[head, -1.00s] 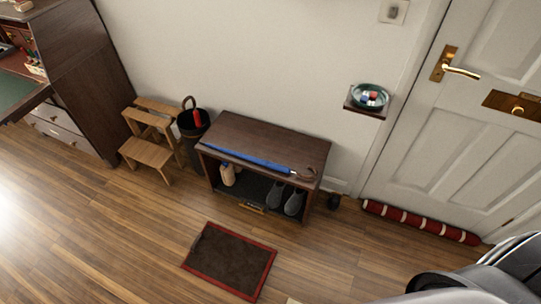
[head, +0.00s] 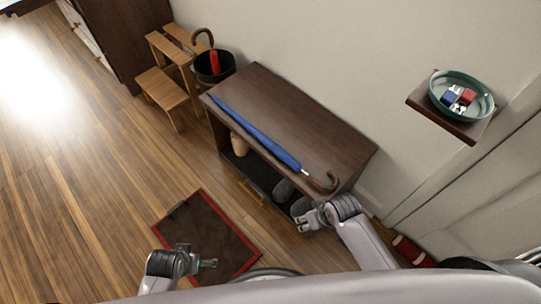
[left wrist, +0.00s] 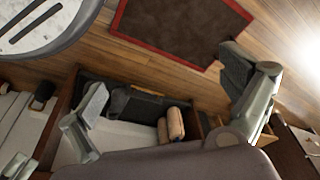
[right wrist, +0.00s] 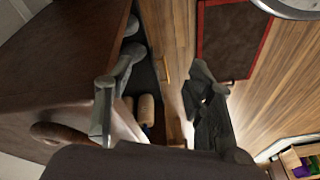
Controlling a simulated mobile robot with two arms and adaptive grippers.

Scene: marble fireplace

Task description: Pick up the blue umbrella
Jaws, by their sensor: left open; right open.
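The blue umbrella (head: 258,132) lies along the front edge of the dark wooden bench (head: 300,115). Its brown hooked handle (head: 325,184) is at the bench's right end. My right gripper (head: 303,221) is open and empty, in front of that end and apart from the handle. In the right wrist view, a brown curved piece, apparently the handle (right wrist: 60,134), shows left of the open fingers (right wrist: 158,110). My left gripper (head: 209,263) is open and empty, appearing over the doormat's near edge. The left wrist view shows its spread fingers (left wrist: 168,98) but no umbrella.
Shoes (head: 283,190) and a tan bottle (head: 238,143) stand inside the bench. A doormat (head: 212,232) lies in front. A stand (head: 214,67) with a red item and a step stool (head: 165,87) are at left. A wall shelf (head: 450,118) holds a bowl (head: 462,94). Floor at left is clear.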

